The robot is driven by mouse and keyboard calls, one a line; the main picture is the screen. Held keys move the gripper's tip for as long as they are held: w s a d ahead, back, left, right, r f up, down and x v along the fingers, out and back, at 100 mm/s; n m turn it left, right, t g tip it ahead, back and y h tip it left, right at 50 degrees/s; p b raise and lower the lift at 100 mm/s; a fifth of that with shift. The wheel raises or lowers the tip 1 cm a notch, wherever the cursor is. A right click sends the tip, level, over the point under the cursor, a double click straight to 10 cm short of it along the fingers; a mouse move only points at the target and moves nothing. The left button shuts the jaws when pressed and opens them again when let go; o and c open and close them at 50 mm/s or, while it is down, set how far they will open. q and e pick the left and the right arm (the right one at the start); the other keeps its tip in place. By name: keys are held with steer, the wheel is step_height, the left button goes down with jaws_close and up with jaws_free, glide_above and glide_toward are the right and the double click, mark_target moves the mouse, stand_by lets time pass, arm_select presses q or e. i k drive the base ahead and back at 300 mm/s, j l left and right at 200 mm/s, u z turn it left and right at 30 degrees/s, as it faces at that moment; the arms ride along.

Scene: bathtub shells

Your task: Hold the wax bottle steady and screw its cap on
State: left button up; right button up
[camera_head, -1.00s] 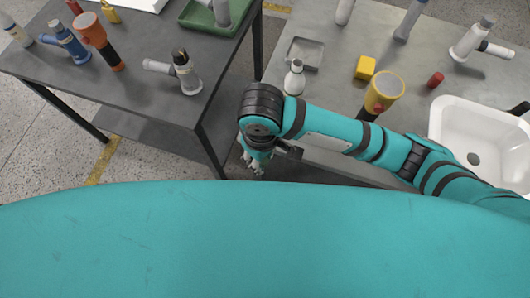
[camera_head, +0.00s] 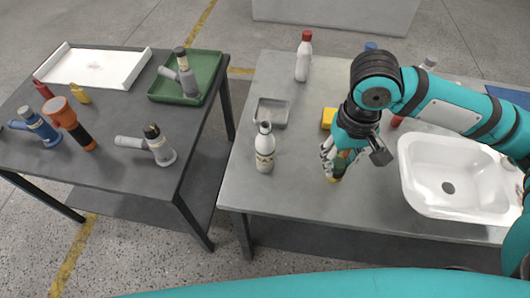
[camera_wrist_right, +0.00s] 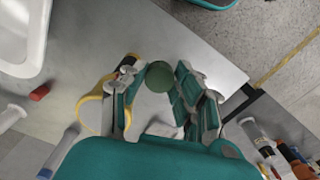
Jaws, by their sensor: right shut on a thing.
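The wax bottle looks to be the white labelled bottle (camera_head: 265,150) standing upright near the left part of the right table, with a narrow top. My right gripper (camera_head: 333,170) is to its right, apart from it and low over the table. In the right wrist view the gripper (camera_wrist_right: 158,88) is shut on a round dark green piece (camera_wrist_right: 159,76), which looks like the cap. Its underside is hidden. My left gripper is not in view.
A red-capped bottle (camera_head: 304,56) stands at the back.

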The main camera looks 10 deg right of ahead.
mark_target(265, 141)
steer(key=k+l+u, duration=0.1)
steer(key=l+u, duration=0.15)
steer(key=k+l+u, duration=0.25)
steer(key=l, duration=0.2)
steer(key=l+u, duration=0.2)
steer(key=l, duration=0.15)
steer(key=k+l+u, duration=0.25)
